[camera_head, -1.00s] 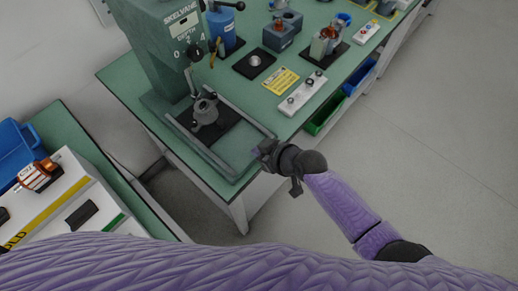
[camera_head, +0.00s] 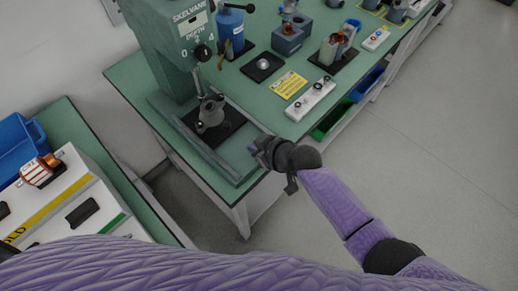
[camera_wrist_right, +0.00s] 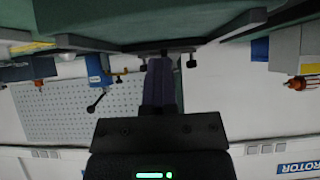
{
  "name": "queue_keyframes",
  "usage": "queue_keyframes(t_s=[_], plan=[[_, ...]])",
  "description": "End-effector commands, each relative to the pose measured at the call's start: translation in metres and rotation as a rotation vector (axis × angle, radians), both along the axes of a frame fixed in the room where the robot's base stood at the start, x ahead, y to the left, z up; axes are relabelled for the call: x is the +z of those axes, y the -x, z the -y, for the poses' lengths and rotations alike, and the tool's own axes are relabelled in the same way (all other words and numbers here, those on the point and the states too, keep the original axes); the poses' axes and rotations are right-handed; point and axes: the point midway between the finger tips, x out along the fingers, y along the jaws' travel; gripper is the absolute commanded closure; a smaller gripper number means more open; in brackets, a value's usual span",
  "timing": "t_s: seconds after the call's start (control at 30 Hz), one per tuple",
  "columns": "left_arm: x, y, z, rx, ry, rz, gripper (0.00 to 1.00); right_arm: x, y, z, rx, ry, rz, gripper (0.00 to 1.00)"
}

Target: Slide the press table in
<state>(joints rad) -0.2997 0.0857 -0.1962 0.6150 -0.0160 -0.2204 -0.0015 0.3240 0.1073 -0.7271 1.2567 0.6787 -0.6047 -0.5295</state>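The press (camera_head: 170,50) is a tall green-grey body marked SKELVANE DEPTH, at the upper left of the head view. Its press table, a dark plate (camera_head: 232,118), lies between two long rails (camera_head: 207,150) in front of the press and bears a grey round fixture (camera_head: 211,112). My right gripper (camera_head: 262,148) is at the bench's near edge, by the front end of the right-hand rail. In the right wrist view its fingers (camera_wrist_right: 160,85) are together, with tips near a dark bar with small knobs (camera_wrist_right: 166,50). Whether they touch it is unclear. My left gripper is out of view.
Floor right of the bench is clear.

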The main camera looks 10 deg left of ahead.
Motion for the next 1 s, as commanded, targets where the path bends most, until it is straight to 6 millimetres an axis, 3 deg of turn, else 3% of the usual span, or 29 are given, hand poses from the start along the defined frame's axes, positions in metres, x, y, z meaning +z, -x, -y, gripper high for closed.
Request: queue_keyframes(t_s=[0.3, 0.8, 0.87, 1.0], plan=[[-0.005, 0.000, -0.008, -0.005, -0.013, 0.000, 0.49, 0.000, -0.006, -0.008, 0.001, 0.001, 0.001, 1.00], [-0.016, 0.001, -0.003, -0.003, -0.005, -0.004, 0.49, 0.000, -0.017, -0.023, 0.001, 0.002, 0.001, 1.00], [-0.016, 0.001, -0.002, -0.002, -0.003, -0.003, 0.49, 0.000, -0.017, -0.023, 0.001, 0.001, 0.000, 0.90], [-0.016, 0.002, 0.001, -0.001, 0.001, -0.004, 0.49, 0.000, -0.017, -0.023, 0.001, 0.000, 0.001, 0.61]])
